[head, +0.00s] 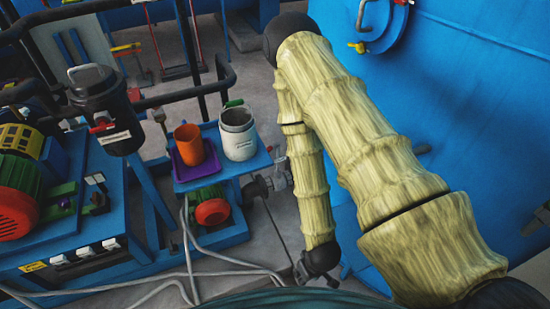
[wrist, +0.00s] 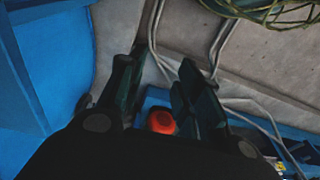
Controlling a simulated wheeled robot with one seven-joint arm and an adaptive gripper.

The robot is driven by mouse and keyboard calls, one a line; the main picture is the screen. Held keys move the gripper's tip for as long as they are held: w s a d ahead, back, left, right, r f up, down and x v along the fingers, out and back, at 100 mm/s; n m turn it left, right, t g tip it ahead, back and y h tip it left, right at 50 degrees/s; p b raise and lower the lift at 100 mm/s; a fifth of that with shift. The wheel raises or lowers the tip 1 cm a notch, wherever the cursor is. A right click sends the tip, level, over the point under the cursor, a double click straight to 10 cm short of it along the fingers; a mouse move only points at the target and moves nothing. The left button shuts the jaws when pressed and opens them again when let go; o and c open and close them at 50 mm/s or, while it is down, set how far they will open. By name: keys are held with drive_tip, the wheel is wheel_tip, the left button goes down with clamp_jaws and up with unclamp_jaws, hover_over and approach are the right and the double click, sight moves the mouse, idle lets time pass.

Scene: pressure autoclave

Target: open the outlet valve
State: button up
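I cannot tell which fitting is the outlet valve. A grey pipe fitting with a flange (head: 275,182) sits beside the small red and green pump (head: 212,211), left of my forearm. Other handles in the head view are a red one (head: 102,127) on the black canister, a green one (head: 234,103) behind the white pot, and a yellow and red one (head: 358,46) on the blue tank. My gripper (wrist: 158,68) is open and empty in the wrist view, with floor and cables beyond its fingers. In the head view its dark end (head: 318,264) is low, near the tank.
The blue tank (head: 465,110) fills the right side. A blue stand (head: 258,162) carries an orange cup (head: 188,146) and a white pot (head: 239,140). Blue machinery (head: 75,250) stands at left. White cables (head: 225,272) cross the floor. A red round part (wrist: 160,122) shows between my fingers.

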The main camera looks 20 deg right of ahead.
drive_tip(key=w+f+n+t+y+b, duration=0.1)
drive_tip(key=w+f+n+t+b, duration=0.25)
drive_tip(key=w+b, duration=0.55)
drive_tip(key=w+f+n+t+y+b, duration=0.15)
drive_tip(key=w+n+b, duration=0.25)
drive_tip(key=w, duration=0.8)
drive_tip(key=w+f+n+t+y+b, duration=0.1)
drive_tip(key=w+f+n+t+b, duration=0.25)
drive_tip(key=w+b, duration=0.55)
drive_tip(key=w+d+r+n+t+y+b, duration=0.1)
drive_tip(key=w+d+n+t+y+b, duration=0.35)
drive_tip(key=w+b, duration=0.8)
drive_tip(key=w+d+n+t+y+b, duration=0.1)
drive_tip(key=w+d+n+b, duration=0.6)
drive_tip(key=b, duration=1)
drive_tip(key=shift+n, duration=0.45)
drive_tip(key=b+x, duration=0.2)
drive_tip(key=x, duration=0.3)
drive_tip(key=b+x, duration=0.2)
drive_tip(key=x, duration=0.4)
drive_tip(key=shift+s+a+r, duration=0.1)
drive_tip(key=shift+a+r, duration=0.1)
drive_tip(key=shift+a, duration=0.25)
drive_tip(key=shift+c, duration=0.2)
clamp_jaws()
